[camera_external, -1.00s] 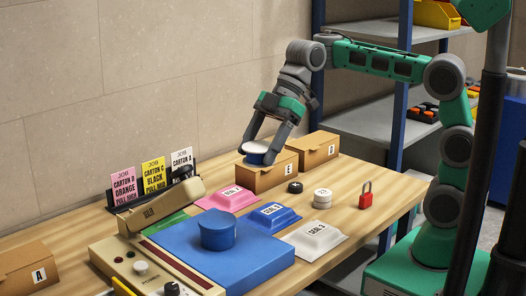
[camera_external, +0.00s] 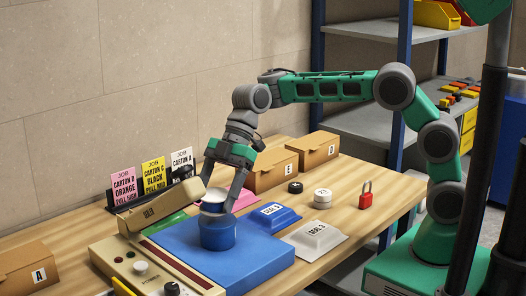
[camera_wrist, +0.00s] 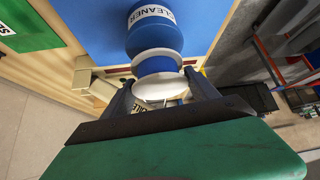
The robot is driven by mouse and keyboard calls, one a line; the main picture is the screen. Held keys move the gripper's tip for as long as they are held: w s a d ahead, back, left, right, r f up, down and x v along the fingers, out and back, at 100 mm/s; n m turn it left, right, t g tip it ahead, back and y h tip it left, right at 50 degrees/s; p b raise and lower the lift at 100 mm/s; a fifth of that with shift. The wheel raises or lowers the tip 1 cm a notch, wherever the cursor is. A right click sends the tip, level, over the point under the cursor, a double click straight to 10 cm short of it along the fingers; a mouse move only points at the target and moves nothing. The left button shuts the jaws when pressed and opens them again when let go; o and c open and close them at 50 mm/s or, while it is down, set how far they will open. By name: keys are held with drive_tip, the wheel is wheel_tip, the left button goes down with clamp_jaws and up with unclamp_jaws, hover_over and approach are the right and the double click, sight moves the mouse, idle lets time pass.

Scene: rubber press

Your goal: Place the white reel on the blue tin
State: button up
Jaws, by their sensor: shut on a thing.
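The blue tin (camera_external: 218,236) stands upright on the blue pad of the press. In the wrist view the tin (camera_wrist: 155,35) shows a white label reading CLEANER. My gripper (camera_external: 216,206) is shut on the white reel (camera_external: 214,194), which has white flanges and a blue middle band. The reel (camera_wrist: 157,90) is held between both fingers, directly over the tin's top and roughly level. It is very close to the tin; I cannot tell whether they touch. The fingers hide part of the reel's sides.
The blue pad (camera_external: 265,257) belongs to a beige press with a control panel (camera_external: 150,270) and a raised beige arm (camera_external: 160,206) just left of my gripper.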

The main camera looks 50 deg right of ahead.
sight(216, 207)
drive_tip(key=shift+f, duration=1.3)
drive_tip(key=shift+f, duration=0.1)
drive_tip(key=shift+f, duration=0.15)
drive_tip(key=o, duration=1.5)
drive_tip(key=shift+d+r, duration=0.1)
drive_tip(key=shift+r, duration=0.3)
drive_tip(key=p+v, duration=0.1)
drive_tip(key=v, duration=1)
drive_tip(key=shift+d+r, duration=0.2)
drive_tip(key=shift+r, duration=0.05)
